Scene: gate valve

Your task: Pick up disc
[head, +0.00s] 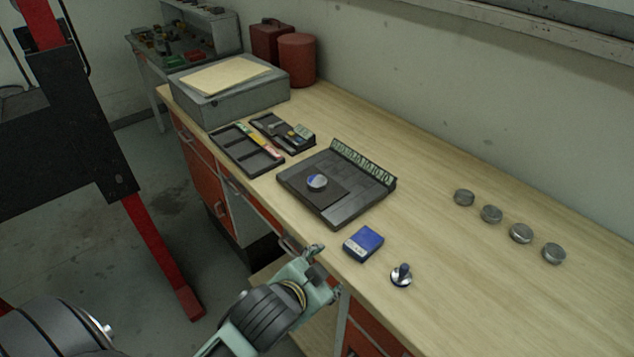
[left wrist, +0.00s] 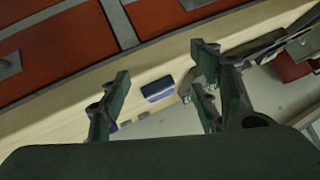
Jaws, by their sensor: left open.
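Several round grey metal discs (head: 521,233) lie in a row on the right part of the wooden bench in the head view. Another round, shiny piece (head: 317,182) sits on the dark square in the middle of the black tray (head: 345,207). A small metal piece with an upright stem (head: 401,274) stands near the front edge. I cannot tell which is the task's disc. My left gripper (head: 325,272) is open and empty at the bench's front edge, left of the blue box. Its fingers also show in the left wrist view. My right gripper is not in view.
A blue box (head: 363,244) lies near the front edge; it also shows in the left wrist view (left wrist: 158,89). Two dark organizer trays (head: 247,151) and a grey case (head: 229,91) are farther left. The bench between the blue box and the disc row is clear.

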